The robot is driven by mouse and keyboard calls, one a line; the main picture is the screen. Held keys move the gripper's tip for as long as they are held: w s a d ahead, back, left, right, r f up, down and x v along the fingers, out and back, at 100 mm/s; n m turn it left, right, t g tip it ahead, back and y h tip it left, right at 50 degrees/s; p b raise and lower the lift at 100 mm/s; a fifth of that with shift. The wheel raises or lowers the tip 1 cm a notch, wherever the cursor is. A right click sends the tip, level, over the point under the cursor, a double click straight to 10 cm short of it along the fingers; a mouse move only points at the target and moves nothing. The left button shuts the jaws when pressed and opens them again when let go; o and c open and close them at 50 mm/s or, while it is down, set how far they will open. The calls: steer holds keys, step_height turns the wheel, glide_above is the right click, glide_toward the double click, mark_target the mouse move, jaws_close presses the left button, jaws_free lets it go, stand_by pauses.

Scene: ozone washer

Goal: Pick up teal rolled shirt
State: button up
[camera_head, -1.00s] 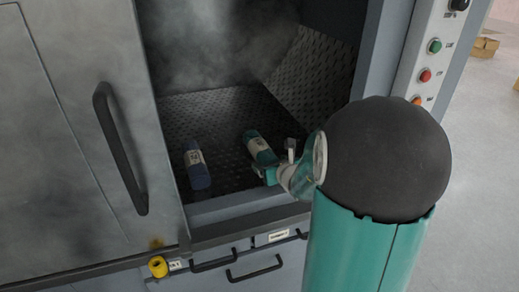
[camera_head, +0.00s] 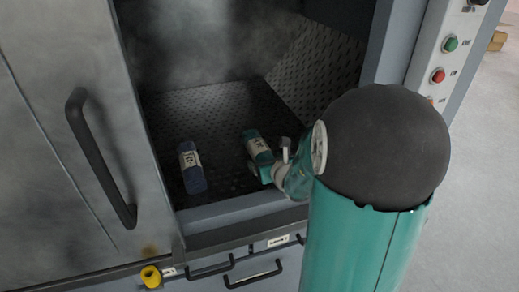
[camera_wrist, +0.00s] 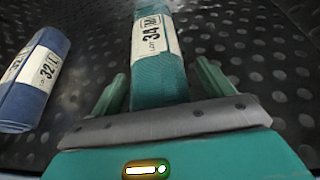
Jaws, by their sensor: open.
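The teal rolled shirt (camera_wrist: 158,75) has a white label reading 34 and lies on the dark studded floor of the washer chamber. In the head view the teal rolled shirt (camera_head: 257,146) is partly hidden by my gripper (camera_head: 263,168). In the wrist view my gripper (camera_wrist: 160,90) is open, with one finger on each side of the shirt. The near end of the roll is hidden behind the gripper's grey front edge. I cannot tell whether the fingers touch it.
A blue rolled shirt (camera_head: 191,168) labelled 32 lies to the left; it also shows in the wrist view (camera_wrist: 35,80). The chamber's front sill (camera_head: 235,210) runs below my gripper. A door with a black handle (camera_head: 98,155) stands at left. Steam fills the chamber's back.

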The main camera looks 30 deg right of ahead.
steer(key=shift+w+f, duration=0.1)
steer(key=shift+w, duration=0.05)
steer(key=shift+c, duration=0.4)
steer(key=c, duration=1.1)
